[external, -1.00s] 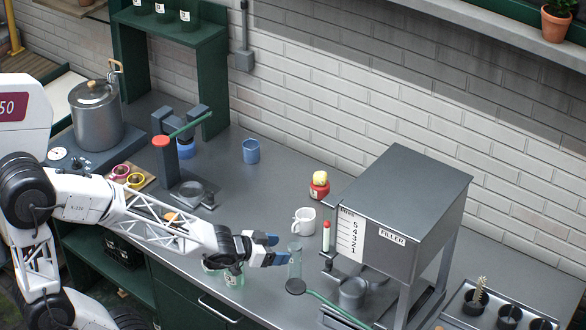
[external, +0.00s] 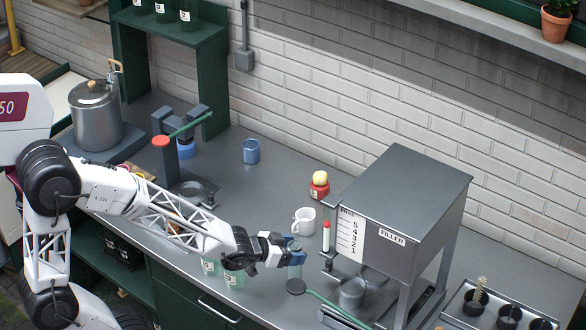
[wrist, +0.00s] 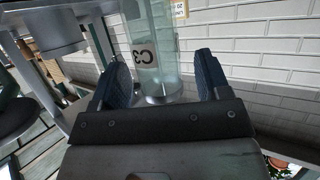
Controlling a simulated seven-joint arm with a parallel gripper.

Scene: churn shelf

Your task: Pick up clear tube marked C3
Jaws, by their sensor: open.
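The clear tube marked C3 (wrist: 155,55) stands between the two fingers of my gripper (wrist: 163,80) in the wrist view. Its C3 label appears upside down there. In the external view the clear tube (external: 295,270) stands on the counter, just left of the filler, with my gripper (external: 293,251) around its upper part. The fingers are open, with a gap visible on each side of the tube in the wrist view.
The filler machine (external: 400,215) stands close on the right. A white mug (external: 304,221) is just behind the tube. Green-tinted jars (external: 234,278) stand below my wrist.

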